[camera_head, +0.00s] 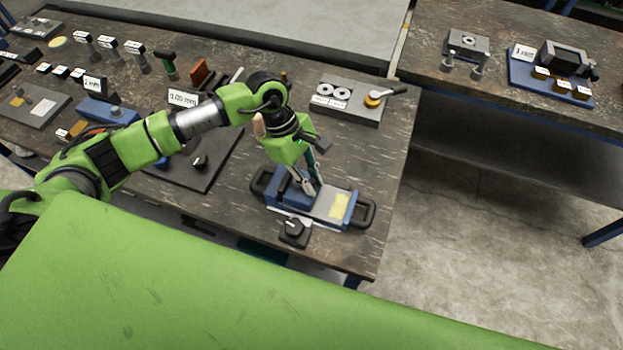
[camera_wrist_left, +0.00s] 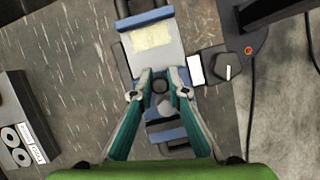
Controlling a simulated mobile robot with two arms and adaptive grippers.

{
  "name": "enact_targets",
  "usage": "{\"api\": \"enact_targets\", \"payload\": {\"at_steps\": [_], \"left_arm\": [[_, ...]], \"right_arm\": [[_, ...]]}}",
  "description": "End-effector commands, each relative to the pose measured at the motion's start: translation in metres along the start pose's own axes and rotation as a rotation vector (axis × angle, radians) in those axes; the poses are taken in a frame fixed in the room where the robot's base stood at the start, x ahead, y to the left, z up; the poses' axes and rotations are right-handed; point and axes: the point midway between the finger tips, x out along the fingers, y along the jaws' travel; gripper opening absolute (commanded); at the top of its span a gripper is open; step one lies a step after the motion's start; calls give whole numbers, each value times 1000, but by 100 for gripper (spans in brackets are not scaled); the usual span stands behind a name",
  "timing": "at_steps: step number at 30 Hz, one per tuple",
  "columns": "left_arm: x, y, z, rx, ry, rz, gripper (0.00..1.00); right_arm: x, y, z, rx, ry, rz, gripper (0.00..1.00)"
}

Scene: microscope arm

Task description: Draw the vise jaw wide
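A vise with blue ends (camera_head: 343,208), a grey bed and a yellow label lies near the front right corner of the table. It also shows in the left wrist view (camera_wrist_left: 158,57), with dark loop handles at its ends. My left gripper (camera_head: 316,188) points down over the vise. In the left wrist view its two fingertips (camera_wrist_left: 160,82) are apart, one on either side of a dark round post (camera_wrist_left: 160,87) on the vise. I cannot tell whether they touch the post. My right gripper is not in view.
A small dark box with a knob (camera_head: 294,231) sits at the front of the vise. A grey plate with two rings and a yellow-based lever (camera_head: 350,100) lies behind it. Several fixtures crowd the table's left. Another bench (camera_head: 420,60) stands at right across a gap.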

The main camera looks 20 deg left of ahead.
Motion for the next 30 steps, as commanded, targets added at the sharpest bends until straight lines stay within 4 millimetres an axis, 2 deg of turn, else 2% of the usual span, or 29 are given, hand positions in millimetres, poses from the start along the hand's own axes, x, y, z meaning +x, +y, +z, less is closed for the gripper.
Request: {"api": "enact_targets", "payload": {"at_steps": [6,12,18,28,29,30], "left_arm": [[4,2,5,2,-1,1,0],[22,10,41,8,-4,3,0],[29,15,66,4,-4,3,0],[28,15,69,1,-2,1,0],[28,15,69,1,-2,1,17],[28,15,69,1,-2,1,28]], "right_arm": [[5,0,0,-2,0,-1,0],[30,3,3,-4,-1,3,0],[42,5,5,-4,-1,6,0],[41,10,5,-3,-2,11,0],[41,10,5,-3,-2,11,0],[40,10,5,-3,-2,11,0]]}}
